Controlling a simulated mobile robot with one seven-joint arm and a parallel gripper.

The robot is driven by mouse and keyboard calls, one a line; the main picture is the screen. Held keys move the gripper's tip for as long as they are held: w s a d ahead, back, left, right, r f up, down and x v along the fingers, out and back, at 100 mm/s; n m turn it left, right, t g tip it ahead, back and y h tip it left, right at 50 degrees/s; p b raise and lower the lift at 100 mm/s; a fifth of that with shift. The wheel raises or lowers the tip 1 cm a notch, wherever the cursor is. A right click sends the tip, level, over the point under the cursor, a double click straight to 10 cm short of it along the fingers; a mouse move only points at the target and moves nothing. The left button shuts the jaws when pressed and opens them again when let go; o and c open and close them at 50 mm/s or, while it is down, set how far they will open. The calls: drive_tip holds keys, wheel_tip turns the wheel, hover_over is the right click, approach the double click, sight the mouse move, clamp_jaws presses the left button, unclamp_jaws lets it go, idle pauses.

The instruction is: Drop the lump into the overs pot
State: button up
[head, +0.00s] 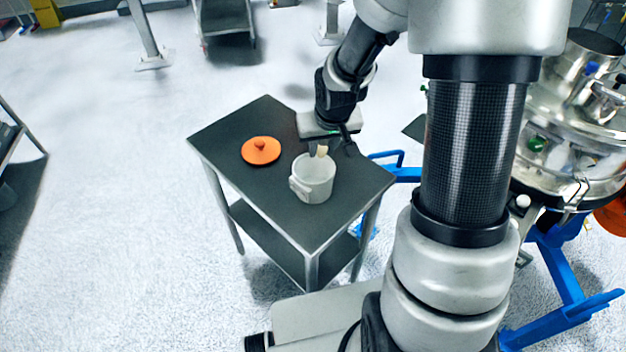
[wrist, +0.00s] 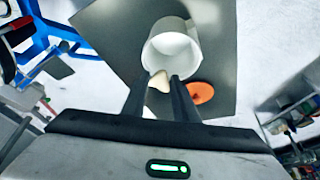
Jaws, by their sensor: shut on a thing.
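My gripper (head: 319,148) is over the open overs pot, shut on a pale cream lump (head: 322,151). In the wrist view the lump (wrist: 159,81) sits between the two dark fingertips (wrist: 158,84), in front of the pot's near rim. The overs pot is a white round pot (head: 313,187) with a side handle, standing upright on a dark-topped table (head: 270,124). In the wrist view the pot (wrist: 178,27) shows an open mouth and a pale inside. The exact height of the lump above the rim is hard to tell.
An orange lid with a knob (head: 261,150) lies on the table left of the pot; it also shows in the wrist view (wrist: 200,92). A shiny steel sifter (head: 570,130) on a blue frame (head: 565,265) stands at the right. The table's back left part is clear.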

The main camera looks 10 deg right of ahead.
sight(323, 157)
wheel_tip(323, 157, down, 4)
drive_tip(key=b, duration=0.2)
drive_tip(key=shift+f+b, duration=0.2)
drive_tip(key=shift+b, duration=0.2)
drive_tip(key=o, duration=1.1)
drive_tip(key=shift+c, duration=0.2)
drive_tip(key=shift+r, duration=0.1)
drive_tip(key=p+v, duration=0.3)
drive_tip(key=v, duration=1.4)
drive_tip(key=shift+s+r, duration=0.15)
drive_tip(key=shift+r, duration=0.1)
drive_tip(key=shift+s, duration=0.1)
